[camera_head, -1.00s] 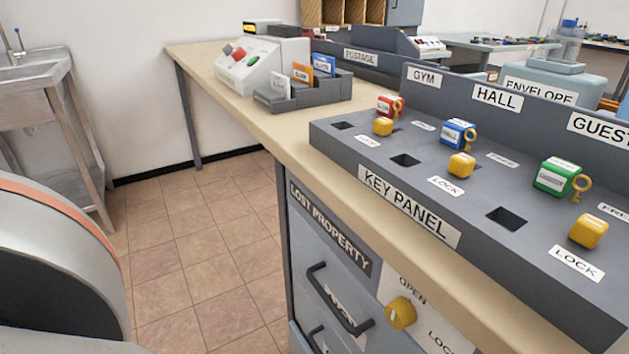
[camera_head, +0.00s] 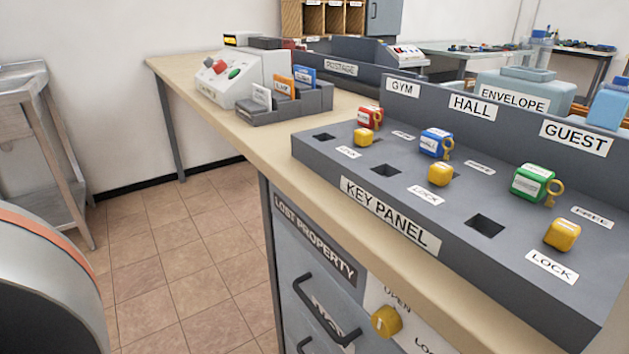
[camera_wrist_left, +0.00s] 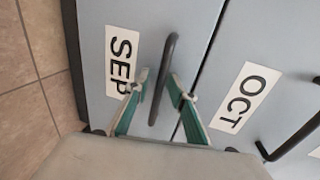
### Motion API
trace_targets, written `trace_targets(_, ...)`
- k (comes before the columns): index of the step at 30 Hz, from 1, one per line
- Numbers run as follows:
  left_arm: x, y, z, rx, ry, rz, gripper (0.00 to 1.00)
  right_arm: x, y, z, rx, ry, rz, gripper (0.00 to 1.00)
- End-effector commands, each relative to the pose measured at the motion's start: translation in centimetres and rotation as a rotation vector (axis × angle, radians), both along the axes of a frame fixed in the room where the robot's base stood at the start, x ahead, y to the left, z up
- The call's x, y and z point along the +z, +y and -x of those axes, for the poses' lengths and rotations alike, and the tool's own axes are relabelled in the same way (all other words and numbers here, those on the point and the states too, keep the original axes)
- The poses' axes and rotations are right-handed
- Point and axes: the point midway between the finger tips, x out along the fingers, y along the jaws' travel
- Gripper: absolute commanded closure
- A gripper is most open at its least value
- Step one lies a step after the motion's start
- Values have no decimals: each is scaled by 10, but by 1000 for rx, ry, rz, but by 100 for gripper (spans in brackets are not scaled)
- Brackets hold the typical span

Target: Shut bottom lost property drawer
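The lost property unit (camera_head: 287,243) stands under the counter in the head view. Its top drawer and black handle (camera_head: 325,312) show there; its lower part runs out of the picture. In the left wrist view, a grey drawer front labelled SEP (camera_wrist_left: 122,62) lies beside one labelled OCT (camera_wrist_left: 238,98). My left gripper (camera_wrist_left: 159,80) is open, its two teal fingers on either side of the SEP drawer's black handle (camera_wrist_left: 170,55). I cannot tell how far the SEP drawer stands out. My right gripper is in neither view.
A yellow knob (camera_head: 387,321) sits between OPEN and LOCK beside the top drawer. The key panel (camera_head: 388,214) with several keys rests on the counter (camera_head: 285,158). The OCT handle (camera_wrist_left: 298,136) is close to my left gripper. Tiled floor (camera_head: 170,262) is clear left of the unit.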

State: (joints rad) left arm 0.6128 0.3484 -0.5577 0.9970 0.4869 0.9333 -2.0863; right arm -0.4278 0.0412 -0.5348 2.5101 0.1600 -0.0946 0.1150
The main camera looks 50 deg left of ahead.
Motion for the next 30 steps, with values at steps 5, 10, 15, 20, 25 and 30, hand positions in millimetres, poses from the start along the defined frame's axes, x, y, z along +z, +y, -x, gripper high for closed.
trace_targets(5, 1, -1, 7, -2, 0, 0, 76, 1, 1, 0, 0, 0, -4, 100)
trace_targets(10, 6, 2, 34, -1, 3, 1, 76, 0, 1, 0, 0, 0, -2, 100)
trace_targets(15, 14, 5, 68, 0, 2, 2, 76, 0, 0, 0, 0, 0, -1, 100)
trace_targets(20, 19, 7, 96, 1, 2, 1, 76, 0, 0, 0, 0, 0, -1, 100)
trace_targets(25, 24, 9, 112, 0, 0, 0, 76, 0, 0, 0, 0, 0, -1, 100)
trace_targets(30, 25, 9, 117, 0, 0, -1, 76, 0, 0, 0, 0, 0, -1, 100)
